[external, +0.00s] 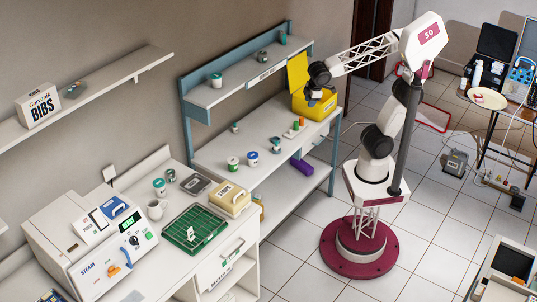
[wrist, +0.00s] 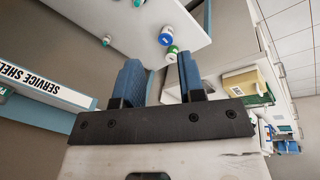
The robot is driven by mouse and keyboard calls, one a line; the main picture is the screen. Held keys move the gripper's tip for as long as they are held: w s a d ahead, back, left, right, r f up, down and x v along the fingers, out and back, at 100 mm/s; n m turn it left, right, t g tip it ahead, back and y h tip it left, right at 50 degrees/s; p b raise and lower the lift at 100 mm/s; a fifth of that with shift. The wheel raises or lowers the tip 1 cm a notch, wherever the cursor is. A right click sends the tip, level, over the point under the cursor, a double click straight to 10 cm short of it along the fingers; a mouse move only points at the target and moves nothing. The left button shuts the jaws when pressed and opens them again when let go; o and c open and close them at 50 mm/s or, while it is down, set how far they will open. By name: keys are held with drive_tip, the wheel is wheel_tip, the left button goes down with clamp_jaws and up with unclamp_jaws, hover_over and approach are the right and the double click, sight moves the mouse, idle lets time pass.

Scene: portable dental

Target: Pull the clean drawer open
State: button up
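A closed drawer front (external: 240,245) with a handle is in the white cabinet at the lower middle of the external view. A label (external: 221,277) is below it, too small to read. A second drawer front (external: 317,138) is at the near right end of the shelf bench; it also looks shut. I cannot tell which is the clean drawer. My gripper (external: 313,101) is high by the bench's right end, near the yellow bin, far from the cabinet drawer. In the wrist view my gripper (wrist: 160,76) has its two blue fingers apart with nothing between them.
The bench (external: 225,150) holds several jars. A yellow bin (external: 320,104) with a raised lid stands at its right end. A green rack (external: 194,229) and a cream box (external: 230,199) are on the cabinet top. The tiled floor (external: 298,232) before the cabinet is clear.

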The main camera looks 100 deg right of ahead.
drive_tip(key=w+a+r+n+t+h, duration=0.1)
drive_tip(key=w+a+r+n+h, duration=0.15)
drive_tip(key=w+a, duration=1.05)
drive_tip(key=w+a+r+n+t+h, duration=0.15)
drive_tip(key=w+a+h, duration=0.25)
drive_tip(key=w+a, duration=0.9)
drive_tip(key=w+a+f+n+t+h, duration=0.1)
drive_tip(key=w+a+f+t, duration=0.2)
drive_tip(key=a, duration=0.8)
drive_tip(key=w+a+f+n+t, duration=0.1)
drive_tip(key=w+a+f, duration=0.3)
drive_tip(key=a, duration=0.7)
drive_tip(key=w+a+f+n+t+h, duration=0.1)
drive_tip(key=w+a+f+t, duration=0.15)
drive_tip(key=w+a, duration=0.6)
approach(236, 249)
drive_tip(key=w+d+f, duration=0.1)
drive_tip(key=d, duration=0.1)
drive_tip(key=shift+w+a+f, duration=0.15)
drive_tip(key=shift+w+a, duration=0.05)
drive_tip(key=shift+w, duration=0.05)
drive_tip(key=shift+x, duration=3.9)
